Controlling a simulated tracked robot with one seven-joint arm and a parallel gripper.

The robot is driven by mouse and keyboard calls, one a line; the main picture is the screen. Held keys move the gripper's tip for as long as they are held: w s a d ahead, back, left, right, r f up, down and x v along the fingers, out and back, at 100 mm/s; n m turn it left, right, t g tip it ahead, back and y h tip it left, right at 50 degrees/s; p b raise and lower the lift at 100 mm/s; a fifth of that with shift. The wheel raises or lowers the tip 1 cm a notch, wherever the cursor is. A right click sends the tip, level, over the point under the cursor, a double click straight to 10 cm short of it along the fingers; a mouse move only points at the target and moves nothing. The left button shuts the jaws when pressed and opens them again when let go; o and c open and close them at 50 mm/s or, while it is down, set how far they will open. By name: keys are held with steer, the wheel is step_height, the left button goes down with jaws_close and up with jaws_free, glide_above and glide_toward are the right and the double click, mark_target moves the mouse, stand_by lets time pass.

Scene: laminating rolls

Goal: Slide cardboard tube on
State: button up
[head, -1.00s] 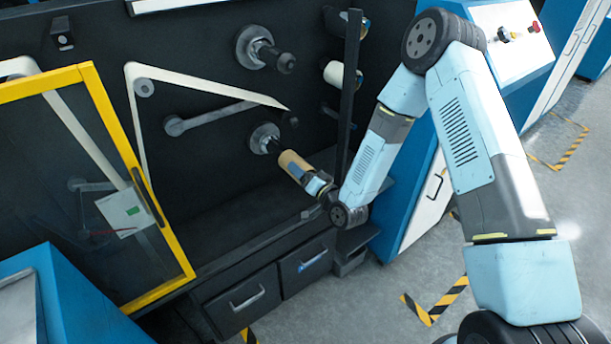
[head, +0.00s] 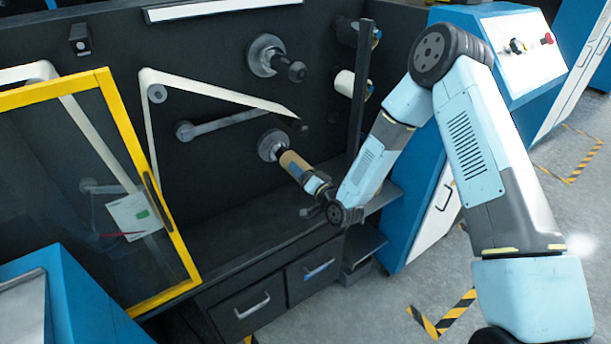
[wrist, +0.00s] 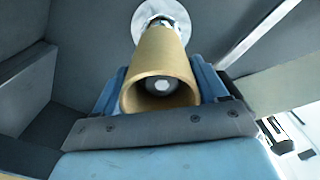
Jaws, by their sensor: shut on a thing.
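The cardboard tube (head: 293,162) is a short tan cylinder at the lower spindle (head: 272,145) on the dark machine wall. My gripper (head: 306,174) is shut on the tube near its outer end. In the wrist view the tube (wrist: 157,58) lies between the blue jaws (wrist: 160,80) and points at the pale round flange (wrist: 178,18). The spindle's end with a hex bolt (wrist: 162,87) shows inside the tube's near opening, so the tube is around the spindle. A short dark piece of spindle shows between tube and flange in the head view.
An empty upper spindle (head: 276,66) sticks out above. A white web (head: 220,93) runs left of the tube. A dark upright post (head: 361,95) stands close to my arm. A yellow-framed door (head: 125,150) is at left. A ledge with drawers (head: 245,303) is below.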

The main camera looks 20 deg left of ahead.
steer(key=shift+x, duration=2.4)
steer(key=o, duration=1.1)
